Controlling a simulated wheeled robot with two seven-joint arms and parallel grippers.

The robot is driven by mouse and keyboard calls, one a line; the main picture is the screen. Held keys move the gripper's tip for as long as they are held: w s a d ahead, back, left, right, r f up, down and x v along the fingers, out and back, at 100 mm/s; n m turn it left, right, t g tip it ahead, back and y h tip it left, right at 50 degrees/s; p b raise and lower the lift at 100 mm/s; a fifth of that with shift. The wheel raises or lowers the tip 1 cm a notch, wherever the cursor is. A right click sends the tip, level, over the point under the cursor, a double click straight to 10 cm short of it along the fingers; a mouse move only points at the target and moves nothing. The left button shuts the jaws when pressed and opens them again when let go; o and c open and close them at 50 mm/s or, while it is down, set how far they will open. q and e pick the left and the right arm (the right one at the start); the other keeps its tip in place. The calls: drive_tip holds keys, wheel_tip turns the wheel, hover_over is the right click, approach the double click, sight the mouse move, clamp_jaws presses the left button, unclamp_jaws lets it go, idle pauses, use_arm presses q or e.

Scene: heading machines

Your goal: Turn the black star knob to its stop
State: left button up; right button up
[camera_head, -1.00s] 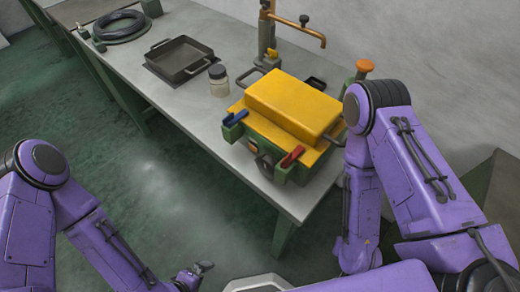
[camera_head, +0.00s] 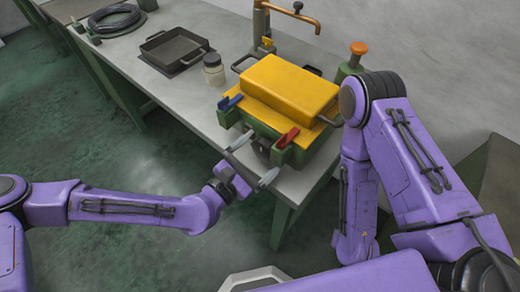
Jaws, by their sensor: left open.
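A yellow and green machine (camera_head: 290,88) stands on the bench with red and blue levers on its front corners. A dark rounded part (camera_head: 262,147) on its front, between the levers, looks like the black star knob. It is mostly hidden behind my left gripper, and its star shape cannot be made out. My left gripper (camera_head: 255,160) is open, its two grey fingers spread in front of this part. I cannot tell whether they touch it. My right arm stands at the right of the machine, and its gripper is not visible.
The grey bench (camera_head: 185,88) carries a jar (camera_head: 213,70), a dark tray (camera_head: 174,50) and a coiled black hose (camera_head: 115,18) to the left. A brass tap (camera_head: 290,14) and an orange-topped green post (camera_head: 355,58) stand behind the machine. The floor at left is clear.

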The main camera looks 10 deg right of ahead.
use_arm(q)
drive_tip(key=shift+w+d, duration=0.15)
drive_tip(key=shift+d, duration=0.1)
drive_tip(key=c, duration=1)
drive_tip(key=shift+f+m+b, duration=0.25)
drive_tip(key=shift+m+b, duration=0.7)
drive_tip(key=shift+m, duration=0.05)
drive_tip(key=shift+c, duration=0.2)
drive_tip(key=shift+m+b, duration=0.3)
drive_tip(key=shift+m, duration=0.3)
drive_tip(key=shift+r+m, duration=0.15)
drive_tip(key=shift+m, duration=0.45)
drive_tip(key=o, duration=1)
drive_tip(key=shift+o, duration=0.2)
